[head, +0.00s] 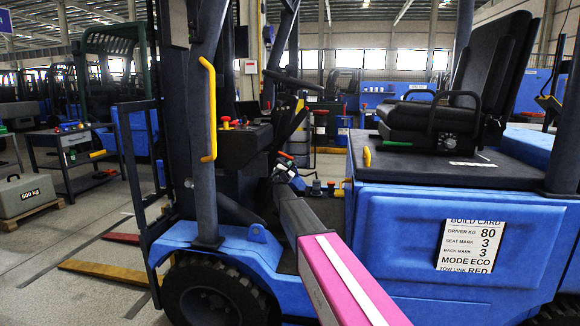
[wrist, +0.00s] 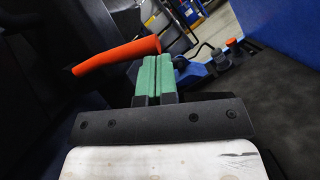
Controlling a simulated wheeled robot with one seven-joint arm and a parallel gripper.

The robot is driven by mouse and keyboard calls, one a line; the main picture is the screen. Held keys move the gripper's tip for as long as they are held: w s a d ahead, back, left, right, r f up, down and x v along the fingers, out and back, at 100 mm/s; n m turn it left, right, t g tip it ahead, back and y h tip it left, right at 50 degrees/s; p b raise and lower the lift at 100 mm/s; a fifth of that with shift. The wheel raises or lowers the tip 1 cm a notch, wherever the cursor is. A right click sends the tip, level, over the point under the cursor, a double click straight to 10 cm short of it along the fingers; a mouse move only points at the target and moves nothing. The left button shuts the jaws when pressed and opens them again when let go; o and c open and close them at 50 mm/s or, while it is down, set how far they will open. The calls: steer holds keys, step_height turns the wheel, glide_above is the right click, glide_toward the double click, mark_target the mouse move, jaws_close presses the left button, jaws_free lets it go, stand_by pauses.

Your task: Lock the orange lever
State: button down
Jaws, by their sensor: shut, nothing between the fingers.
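The orange lever (wrist: 117,55) shows in the wrist view as a long orange handle slanting from lower left up to a rounded end just beyond my fingertips. Its lower left end runs into dark shadow. My gripper (wrist: 156,60) has green fingers pressed together with nothing between them. The fingertips overlap the lever's right end in the picture; I cannot tell whether they touch it. In the head view, my arm reaches into the forklift's cab, and a small orange tip (head: 286,155) shows near its end. My fingers are too small to make out there.
The blue forklift has a black seat (head: 435,118), a yellow grab handle (head: 209,110) on its front post and a steering wheel (head: 294,79). Red and blue-grey knobs (wrist: 232,44) stand right of my fingers. A build card (head: 470,247) is on its side. A 500 kg weight (head: 27,194) stands left.

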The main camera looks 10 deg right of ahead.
steer(key=v, duration=0.9)
steer(key=shift+d, duration=0.15)
steer(key=shift+s+f, duration=0.1)
steer(key=s+d+f+m+g+y, duration=0.1)
steer(key=s+d+f+m+g, duration=0.4)
steer(key=s+f, duration=0.4)
steer(key=s+d+f+m+g, duration=0.35)
steer(key=s+f+m, duration=0.3)
steer(key=s, duration=0.45)
steer(key=s+d+f+m+g+y, duration=0.1)
steer(key=s+d+f+m+g, duration=0.4)
steer(key=s+f, duration=0.45)
steer(key=s+a+f+m+g+y, duration=0.1)
steer(key=s+a+f+m+y, duration=0.1)
steer(key=s, duration=0.4)
steer(key=s+a+f+m+g+y, duration=0.2)
steer(key=s+a+m+y, duration=0.1)
steer(key=s, duration=0.4)
steer(key=s+a+f+m+g+y, duration=0.2)
steer(key=s+y, duration=0.1)
steer(key=s, duration=0.3)
steer(key=shift+s+a+f, duration=0.25)
steer(key=shift+s+a, duration=0.1)
steer(key=shift+a, duration=0.05)
